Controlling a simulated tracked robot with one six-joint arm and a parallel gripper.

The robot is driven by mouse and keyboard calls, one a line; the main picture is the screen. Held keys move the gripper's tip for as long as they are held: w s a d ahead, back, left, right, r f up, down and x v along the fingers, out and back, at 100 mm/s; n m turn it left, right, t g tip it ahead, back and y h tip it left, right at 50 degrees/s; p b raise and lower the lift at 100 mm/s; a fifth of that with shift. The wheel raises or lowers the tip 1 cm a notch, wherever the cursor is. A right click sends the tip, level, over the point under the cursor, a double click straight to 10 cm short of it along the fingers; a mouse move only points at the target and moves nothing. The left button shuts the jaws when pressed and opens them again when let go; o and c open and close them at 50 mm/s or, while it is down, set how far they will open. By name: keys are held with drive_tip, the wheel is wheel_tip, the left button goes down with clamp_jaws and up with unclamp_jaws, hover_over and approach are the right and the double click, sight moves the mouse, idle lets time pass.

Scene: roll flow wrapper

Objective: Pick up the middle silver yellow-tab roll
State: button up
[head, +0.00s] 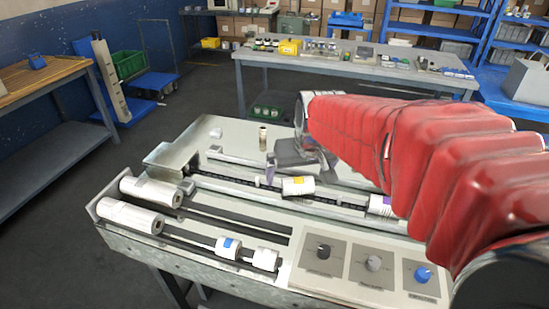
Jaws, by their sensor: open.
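The yellow-tab roll (297,188) is a short whitish-silver cylinder with a yellow patch on top. It lies on its side in the middle of the wrapper's long dark track. My gripper (296,169) is open, just behind and above this roll, with its fingers pointing down. One finger shows to the left of the roll's back side; the other is harder to make out at the right. I see no roll between the fingers, and the exact gap to the yellow-tab roll cannot be told. My red-sleeved arm reaches in from the right.
A purple-tab roll (380,205) lies to the right on the track. A blue-tab roll (228,248) and a plain roll (265,260) lie in front, left of the knob panel (367,268). Two large white rolls lie at left. A small tan cylinder (263,138) stands behind.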

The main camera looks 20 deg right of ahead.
approach(298, 180)
drive_tip(key=shift+s+r+m, duration=0.2)
drive_tip(key=shift+r, duration=0.3)
drive_tip(key=shift+s+r+m, duration=0.2)
drive_tip(key=shift+s+r, duration=0.05)
drive_tip(key=shift+r, duration=0.25)
drive_tip(key=shift+f+g, duration=0.15)
drive_tip(key=shift+g, duration=0.15)
drive_tip(key=x, duration=0.8)
drive_tip(key=shift+w+f, duration=0.1)
drive_tip(key=shift+w, duration=0.05)
drive_tip(key=shift+x, duration=2.65)
drive_tip(key=shift+w, duration=0.15)
